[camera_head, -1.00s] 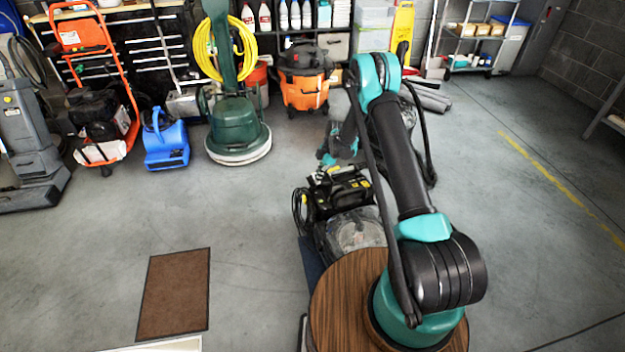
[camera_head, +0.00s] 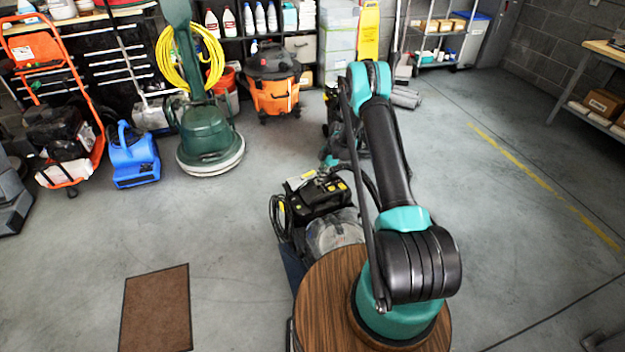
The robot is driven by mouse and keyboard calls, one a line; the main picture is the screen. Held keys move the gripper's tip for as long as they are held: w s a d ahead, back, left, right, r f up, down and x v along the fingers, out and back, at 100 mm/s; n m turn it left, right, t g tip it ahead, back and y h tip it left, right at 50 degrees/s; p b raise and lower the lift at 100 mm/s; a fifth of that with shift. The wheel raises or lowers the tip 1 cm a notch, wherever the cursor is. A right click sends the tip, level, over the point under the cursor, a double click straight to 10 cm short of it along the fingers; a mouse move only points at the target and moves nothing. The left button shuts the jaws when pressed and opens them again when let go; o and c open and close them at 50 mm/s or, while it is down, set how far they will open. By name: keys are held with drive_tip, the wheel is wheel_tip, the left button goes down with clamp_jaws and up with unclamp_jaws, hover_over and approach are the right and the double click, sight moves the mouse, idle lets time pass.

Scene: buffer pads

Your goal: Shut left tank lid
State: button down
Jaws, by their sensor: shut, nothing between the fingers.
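A black machine (camera_head: 318,200) with yellow marks stands on the floor just beyond my round wooden-topped base. A cloudy, clear rounded cover (camera_head: 335,234) is on its near side, partly hidden by my base and arm. I cannot make out which part is the left tank lid, or whether it is up or down. My arm rises from the base, bends at the teal elbow and reaches down behind itself. My gripper (camera_head: 305,178) appears small and shut, close to the top of the black machine. I cannot tell whether it touches it.
A brown mat (camera_head: 156,308) lies at lower left. A blue blower (camera_head: 133,157), a green floor polisher (camera_head: 208,140) and an orange vacuum (camera_head: 272,82) stand towards the back. A shelf table (camera_head: 600,90) is at right. The floor right of my arm is mostly clear.

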sight(321, 193)
drive_tip(key=d+f, duration=0.1)
drive_tip(key=w+d+f, duration=0.1)
drive_tip(key=f, duration=0.1)
drive_tip(key=shift+w+d+f, duration=0.1)
drive_tip(key=shift+d+f, duration=0.1)
drive_tip(key=shift+d, duration=0.15)
drive_tip(key=shift+w+d+f+y, duration=0.1)
drive_tip(key=shift+d+f+y, duration=0.25)
drive_tip(key=shift+f+y, duration=0.1)
drive_tip(key=shift+d+f+g+y, duration=0.15)
drive_tip(key=shift+f+g+y, duration=0.15)
drive_tip(key=shift+f+y, duration=0.1)
